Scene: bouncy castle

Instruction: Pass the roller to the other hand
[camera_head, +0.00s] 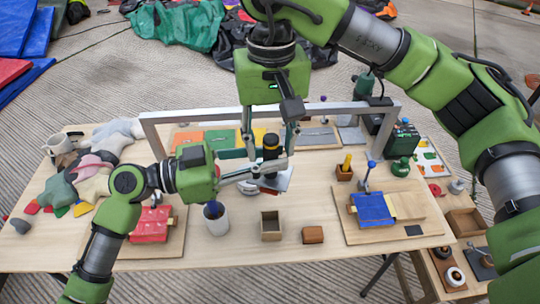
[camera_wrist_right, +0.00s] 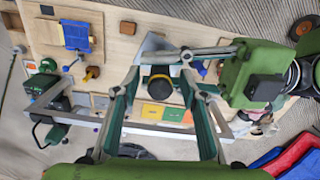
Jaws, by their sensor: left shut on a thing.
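The roller (camera_head: 271,148) stands upright above the middle of the table, its black handle banded with yellow. In the right wrist view its black top and yellow band (camera_wrist_right: 158,84) show end-on. My left gripper (camera_head: 276,166) comes in from the left and is shut on the roller's lower part. In the right wrist view the left gripper (camera_wrist_right: 182,62) reaches in from the right. My right gripper (camera_head: 271,143) points down from above, fingers spread either side of the handle. In its wrist view, the right gripper (camera_wrist_right: 160,73) shows gaps beside the handle. The roller's lower end is partly hidden.
A grey metal frame (camera_head: 180,113) spans the table behind the grippers. A white cup (camera_head: 216,219), a wooden box (camera_head: 271,226) and a brown block (camera_head: 313,235) stand in front. Boards with red (camera_head: 150,226) and blue (camera_head: 372,210) pieces flank them.

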